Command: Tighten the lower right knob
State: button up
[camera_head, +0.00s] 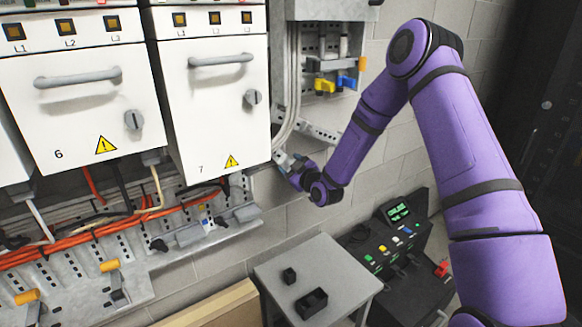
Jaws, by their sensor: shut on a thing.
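My gripper (285,161) is small in view at the end of my purple arm, just right of the lower right corner of cabinet 7 (222,122). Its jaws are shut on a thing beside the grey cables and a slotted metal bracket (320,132). The held thing is mostly hidden by the jaws and wrist; I take it to be the lower right knob, but its shape and seating cannot be made out.
Cabinets 6 (80,120) and 7 carry handles and grey turn knobs. Below them runs a slotted rail with orange cables (90,240). A grey side table (330,262) holds two black items. A black control console (395,245) stands right of it.

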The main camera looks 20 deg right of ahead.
jog(key=m, duration=0.4)
jog(key=shift+d+m, duration=0.15)
jog(key=shift+m, duration=0.15)
jog(key=m, duration=0.3)
jog(key=shift+d+m, duration=0.1)
jog(key=shift+m, duration=0.2)
jog(key=m, duration=0.4)
jog(key=shift+d+f+m, duration=0.1)
jog(key=shift+m, duration=1.7)
jog(key=o, duration=0.9)
jog(key=v, duration=1)
jog(key=shift+s+d, duration=0.15)
jog(key=shift+s, duration=0.2)
